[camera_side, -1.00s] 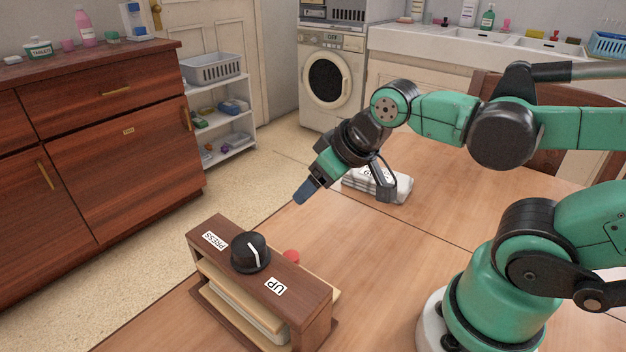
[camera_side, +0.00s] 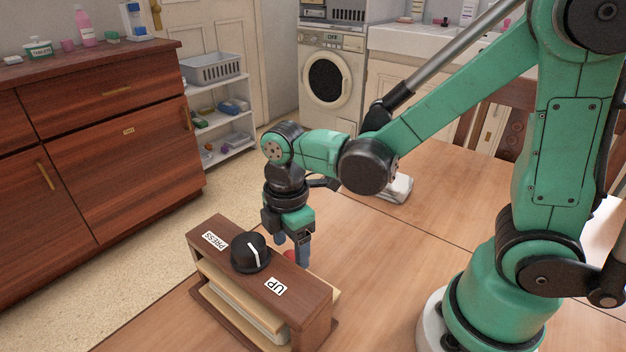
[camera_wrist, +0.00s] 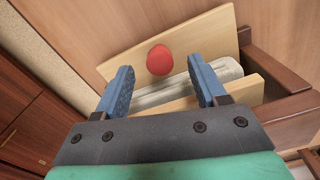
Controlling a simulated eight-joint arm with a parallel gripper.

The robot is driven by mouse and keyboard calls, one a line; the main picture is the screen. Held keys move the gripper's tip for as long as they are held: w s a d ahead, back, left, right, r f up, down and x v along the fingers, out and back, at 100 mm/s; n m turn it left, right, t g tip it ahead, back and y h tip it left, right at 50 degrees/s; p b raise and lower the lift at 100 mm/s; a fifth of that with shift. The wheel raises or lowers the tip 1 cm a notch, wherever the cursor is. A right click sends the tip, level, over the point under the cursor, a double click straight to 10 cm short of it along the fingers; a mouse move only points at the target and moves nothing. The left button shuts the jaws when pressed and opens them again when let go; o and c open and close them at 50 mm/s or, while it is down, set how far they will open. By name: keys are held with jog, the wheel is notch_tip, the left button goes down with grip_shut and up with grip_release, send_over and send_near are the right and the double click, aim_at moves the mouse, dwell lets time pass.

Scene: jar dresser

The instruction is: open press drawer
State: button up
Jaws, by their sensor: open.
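The press (camera_side: 318,310) is a dark brown wooden frame on the table, with "PRESS" and "UP" labels and a black dial (camera_side: 250,254) on top. Its pale boards (camera_side: 212,272) show under the top. A red knob (camera_wrist: 160,60) shows against a pale board (camera_wrist: 213,38) in the wrist view. In the side view the red knob (camera_side: 289,254) is partly hidden behind the press top. My gripper (camera_side: 291,250) is open and empty, pointing down at the far side of the press. In the wrist view its blue fingers (camera_wrist: 160,80) sit on either side of the knob; contact cannot be told.
A pale ribbed bundle (camera_wrist: 190,90) lies between the boards. A folded cloth (camera_side: 398,190) lies farther back on the table, partly behind my arm. A dark wooden cabinet (camera_side: 130,165) stands at left across the floor. The table right of the press is clear.

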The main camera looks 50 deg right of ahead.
aim_at(291, 255)
jog(key=shift+f, duration=1.55)
grip_shut()
